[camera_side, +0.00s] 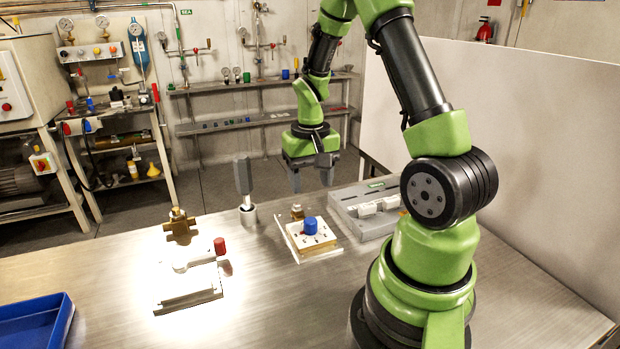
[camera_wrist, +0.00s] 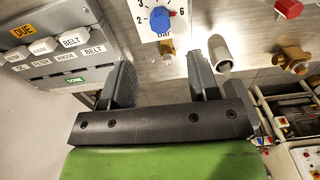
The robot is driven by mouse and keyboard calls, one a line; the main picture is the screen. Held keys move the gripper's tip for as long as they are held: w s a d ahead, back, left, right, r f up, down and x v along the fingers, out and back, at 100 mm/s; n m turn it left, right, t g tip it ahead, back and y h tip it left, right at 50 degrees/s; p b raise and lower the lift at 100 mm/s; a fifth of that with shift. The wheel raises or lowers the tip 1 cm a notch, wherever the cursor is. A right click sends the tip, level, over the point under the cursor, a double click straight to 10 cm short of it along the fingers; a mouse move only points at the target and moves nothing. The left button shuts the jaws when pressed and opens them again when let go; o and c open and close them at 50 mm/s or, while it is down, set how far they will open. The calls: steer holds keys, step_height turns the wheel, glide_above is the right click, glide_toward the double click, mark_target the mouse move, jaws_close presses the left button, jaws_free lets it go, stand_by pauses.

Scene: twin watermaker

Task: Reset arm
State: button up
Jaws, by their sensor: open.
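My green gripper (camera_side: 311,178) hangs above the far side of the metal table, with its two dark fingers pointing down. The fingers are apart and nothing is between them. In the wrist view the open jaws (camera_wrist: 163,78) frame bare space, with the dial panel beyond. My arm is bent in an arch from its base at the table's right. The gripper touches nothing that I can see.
A dial panel (camera_side: 300,242) with a blue knob (camera_side: 310,225) stands below. A grey tag board (camera_side: 350,205) is right of it. A dark-handled tool stands in a holder (camera_side: 249,214). A brass valve (camera_side: 180,231), red knob (camera_side: 219,246) and blue tray (camera_side: 38,325) are left.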

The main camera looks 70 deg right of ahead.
steer(key=s+a+r+n+t, duration=0.25)
steer(key=a+r+t, duration=0.25)
steer(key=a+r, duration=0.9)
steer(key=s+a+r+n+t+y, duration=0.2)
steer(key=s+a+r, duration=0.2)
steer(key=s, duration=0.1)
steer(key=shift+s+a+r+n, duration=0.15)
steer(key=shift+s+a+n, duration=0.05)
steer(key=shift+a+n, duration=0.15)
